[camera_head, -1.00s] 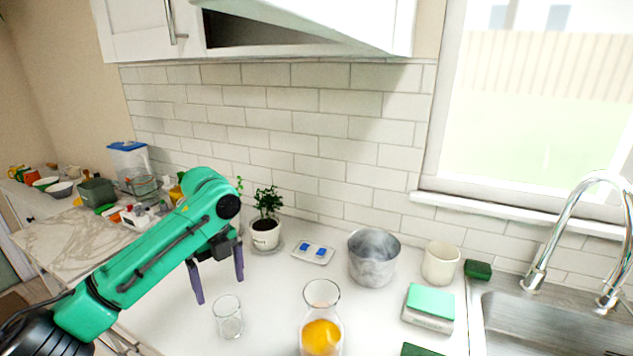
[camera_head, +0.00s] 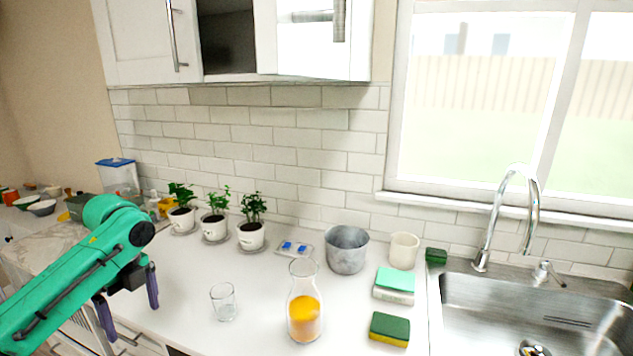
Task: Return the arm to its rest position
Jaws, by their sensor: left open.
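My left arm is green and comes in from the left in the head view. My left gripper (camera_head: 129,300) has two dark purple fingers, which hang downward and stand apart with nothing between them. It is at the left front edge of the white counter (camera_head: 262,275), left of an empty clear glass (camera_head: 223,302). It touches no object that I can see. My right gripper is not in view.
A carafe of orange juice (camera_head: 304,312), a metal pot (camera_head: 347,250), a cream cup (camera_head: 403,251) and sponges (camera_head: 390,329) stand on the counter. Potted plants (camera_head: 213,228) line the wall. A sink (camera_head: 530,310) is at right. An upper cabinet (camera_head: 145,40) hangs above.

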